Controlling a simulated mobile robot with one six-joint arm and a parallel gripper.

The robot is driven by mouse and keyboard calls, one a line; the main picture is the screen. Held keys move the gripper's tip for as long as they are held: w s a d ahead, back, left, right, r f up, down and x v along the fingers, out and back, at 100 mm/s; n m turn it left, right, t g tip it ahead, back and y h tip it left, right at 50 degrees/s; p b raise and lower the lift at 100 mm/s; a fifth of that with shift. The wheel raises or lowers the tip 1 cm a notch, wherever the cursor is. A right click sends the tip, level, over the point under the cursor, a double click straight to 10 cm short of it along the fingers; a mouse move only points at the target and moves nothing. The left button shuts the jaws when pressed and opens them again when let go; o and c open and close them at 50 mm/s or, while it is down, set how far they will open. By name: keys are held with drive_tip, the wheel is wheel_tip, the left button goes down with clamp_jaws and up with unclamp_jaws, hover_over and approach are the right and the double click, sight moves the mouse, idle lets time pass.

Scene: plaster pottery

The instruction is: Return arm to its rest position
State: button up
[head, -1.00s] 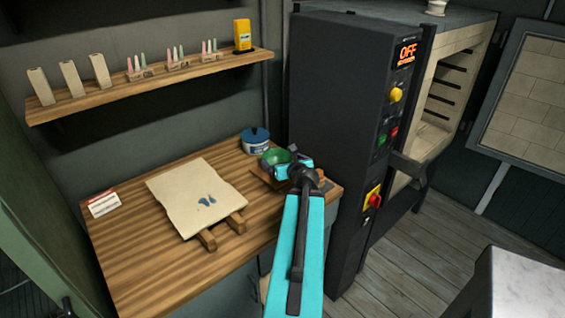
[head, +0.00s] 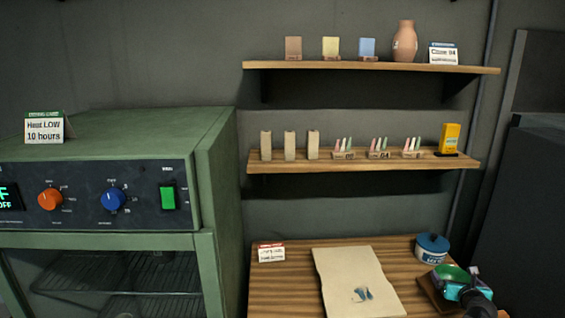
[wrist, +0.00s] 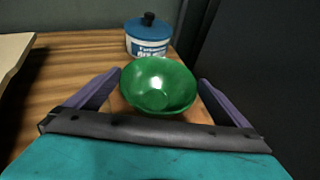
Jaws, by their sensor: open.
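My gripper (wrist: 158,84) is open, with one purple finger on each side of a green glossy bowl (wrist: 170,82) in the wrist view. I cannot tell whether the fingers touch it. In the head view my gripper (head: 468,287) is at the lower right corner, beside the same bowl (head: 451,273). The bowl appears to rest on a small wooden board (head: 428,287) on the worktable (head: 285,290). The rest of my arm is mostly out of view.
A blue-lidded jar (head: 432,248) stands just behind the bowl. A pale slab (head: 350,275) with blue marks lies to the left, near a small card (head: 271,252). Shelves hang above. A green drying cabinet (head: 215,180) stands left; a dark kiln body (head: 520,220) rises right.

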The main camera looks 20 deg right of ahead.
drive_tip(key=shift+x, duration=1.4)
drive_tip(key=shift+r, duration=0.1)
